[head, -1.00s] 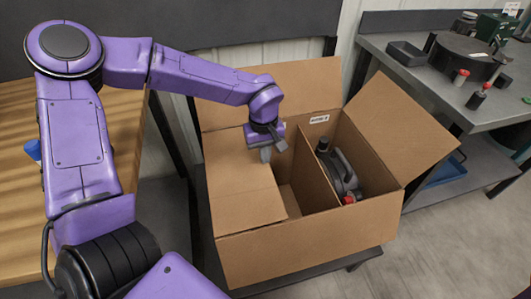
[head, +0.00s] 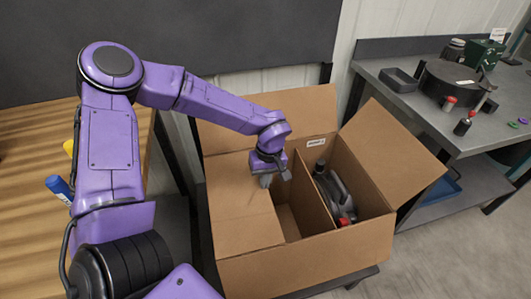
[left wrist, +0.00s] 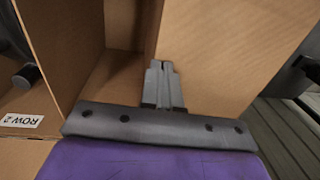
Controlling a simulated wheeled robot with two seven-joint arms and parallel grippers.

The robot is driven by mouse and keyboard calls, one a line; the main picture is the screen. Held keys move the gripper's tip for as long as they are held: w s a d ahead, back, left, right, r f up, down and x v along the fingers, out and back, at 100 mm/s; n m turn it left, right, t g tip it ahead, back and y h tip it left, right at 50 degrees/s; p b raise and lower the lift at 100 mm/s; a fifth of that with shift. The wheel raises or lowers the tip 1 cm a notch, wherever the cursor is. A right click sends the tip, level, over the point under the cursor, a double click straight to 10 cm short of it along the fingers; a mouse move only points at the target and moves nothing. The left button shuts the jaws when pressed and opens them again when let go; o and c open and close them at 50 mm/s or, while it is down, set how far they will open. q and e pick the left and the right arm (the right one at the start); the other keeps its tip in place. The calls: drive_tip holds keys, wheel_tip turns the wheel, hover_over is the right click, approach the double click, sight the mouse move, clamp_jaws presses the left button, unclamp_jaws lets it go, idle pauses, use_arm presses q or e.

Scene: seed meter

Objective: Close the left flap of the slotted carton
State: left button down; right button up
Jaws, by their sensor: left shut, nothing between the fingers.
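The cardboard carton (head: 310,262) stands open on a low dark stand. Its left flap (head: 240,215) lies folded inward, nearly flat, over the left part of the opening. My left gripper (head: 266,182) points down at the flap's inner edge, close to the back. Its fingers are shut and empty; in the left wrist view the fingertips (left wrist: 162,72) are beside a cardboard panel. I cannot tell whether they touch the flap. The right flap (head: 395,140) slants outward, open. The back flap (head: 290,110) stands up. My right gripper is not in view.
A dark jug (head: 336,190) stands in the carton's right compartment, beside a cardboard divider (head: 308,190). A wooden bench (head: 30,225) is at the left. A grey worktable (head: 415,110) with several items is at the right. Floor is clear at the lower right.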

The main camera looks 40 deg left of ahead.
use_arm(q)
drive_tip(key=r+p, duration=0.5)
drive_tip(key=p, duration=0.1)
drive_tip(key=shift+s+p, duration=0.2)
drive_tip(key=shift+p, duration=0.2)
wheel_tip(320, 180, up, 9)
drive_tip(key=shift+w+r, duration=0.1)
drive_tip(key=shift+r, duration=0.05)
